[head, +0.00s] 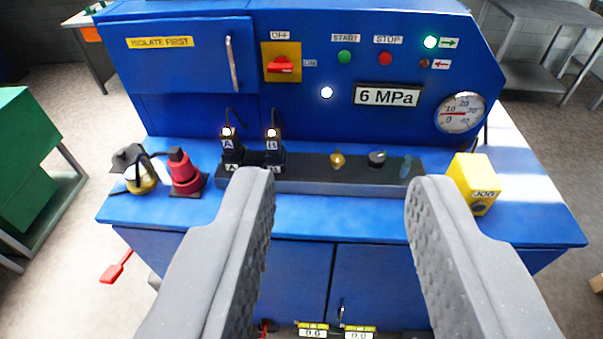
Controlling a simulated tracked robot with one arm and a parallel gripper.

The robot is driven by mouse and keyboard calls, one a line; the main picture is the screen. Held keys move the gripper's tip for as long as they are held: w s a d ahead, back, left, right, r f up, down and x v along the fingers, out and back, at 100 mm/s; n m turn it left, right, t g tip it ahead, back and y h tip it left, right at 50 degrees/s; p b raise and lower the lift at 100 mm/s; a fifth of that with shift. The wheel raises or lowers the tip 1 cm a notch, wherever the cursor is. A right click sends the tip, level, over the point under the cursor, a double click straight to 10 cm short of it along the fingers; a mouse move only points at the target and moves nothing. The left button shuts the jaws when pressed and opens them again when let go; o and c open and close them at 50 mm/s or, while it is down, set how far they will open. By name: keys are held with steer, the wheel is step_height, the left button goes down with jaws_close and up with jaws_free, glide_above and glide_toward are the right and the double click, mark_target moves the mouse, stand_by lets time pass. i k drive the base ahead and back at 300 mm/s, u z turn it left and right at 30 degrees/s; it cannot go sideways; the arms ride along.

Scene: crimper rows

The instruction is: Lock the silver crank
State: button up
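My gripper (338,185) is open and empty, its two grey fingers wide apart in front of the blue machine (300,215). I cannot tell for sure which part is the silver crank. A small silver, upright handle (341,312) shows on the lower blue doors, low between my fingers. A longer silver bar handle (232,65) stands upright on the upper left panel, beyond my left finger. Neither is touched by my gripper. My fingers hide parts of the lower doors.
A red lever (115,268) juts out left.

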mark_target(408, 161)
steer(key=u, duration=0.1)
steer(key=i, duration=1)
steer(key=u, duration=1.3)
steer(key=k, duration=1.2)
steer(key=z, duration=0.85)
steer(key=i, duration=0.4)
steer(key=z, duration=0.1)
